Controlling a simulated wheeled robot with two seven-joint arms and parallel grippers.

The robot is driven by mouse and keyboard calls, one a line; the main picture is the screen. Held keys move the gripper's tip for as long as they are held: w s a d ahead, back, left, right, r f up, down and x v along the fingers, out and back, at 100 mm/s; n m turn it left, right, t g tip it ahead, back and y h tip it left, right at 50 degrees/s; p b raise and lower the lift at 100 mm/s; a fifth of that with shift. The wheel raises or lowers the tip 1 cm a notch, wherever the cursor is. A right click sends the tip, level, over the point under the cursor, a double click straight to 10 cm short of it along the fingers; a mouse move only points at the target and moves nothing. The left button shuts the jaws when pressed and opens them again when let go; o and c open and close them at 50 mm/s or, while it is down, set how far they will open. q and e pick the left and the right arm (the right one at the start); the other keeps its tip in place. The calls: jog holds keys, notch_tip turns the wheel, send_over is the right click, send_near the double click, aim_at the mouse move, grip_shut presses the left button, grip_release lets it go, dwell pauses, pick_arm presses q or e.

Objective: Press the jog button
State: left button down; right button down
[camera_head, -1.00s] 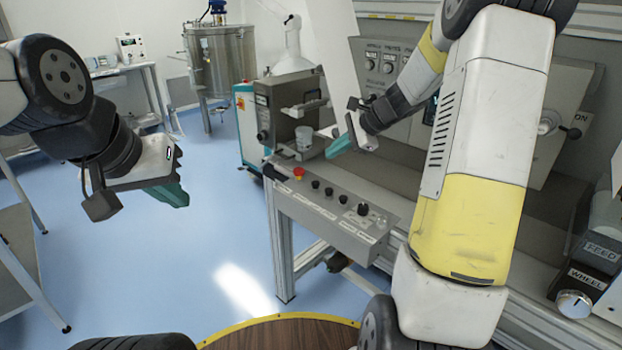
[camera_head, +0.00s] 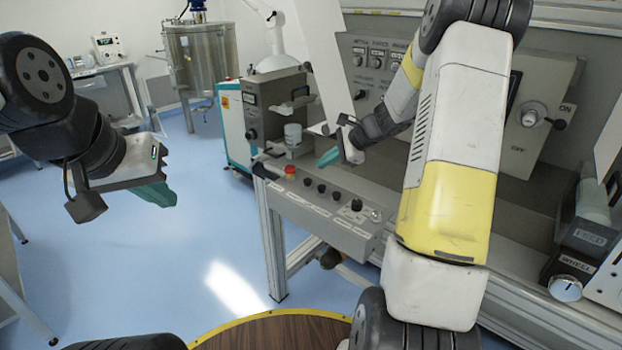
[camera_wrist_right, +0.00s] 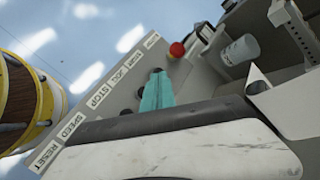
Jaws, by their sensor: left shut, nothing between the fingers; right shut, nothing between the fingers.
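The grey control panel (camera_head: 270,191) has a row of controls, with printed labels along its front. The jog button (camera_head: 321,187) appears to be the middle of its three black buttons. In the right wrist view, this button (camera_wrist_right: 140,93) lies just left of my teal fingertips, near the JOG label (camera_wrist_right: 119,74). My right gripper (camera_head: 328,158) is shut and empty, above and behind the button row, seemingly apart from it. It also shows in the right wrist view (camera_wrist_right: 157,90), hiding part of the panel. My left gripper (camera_head: 160,194) is shut and empty over open floor, far from the panel.
A red emergency button (camera_head: 290,172) sits at the panel's left end. A speed knob (camera_head: 356,205) is to the right of the black buttons. A white cup (camera_head: 293,134) stands behind the panel, before a grey box (camera_head: 262,110). Blue floor lies clear on the left.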

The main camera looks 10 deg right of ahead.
aim_at(322, 189)
jog(key=shift+f, duration=2.4)
jog(key=shift+f, duration=0.15)
jog(key=shift+f, duration=0.25)
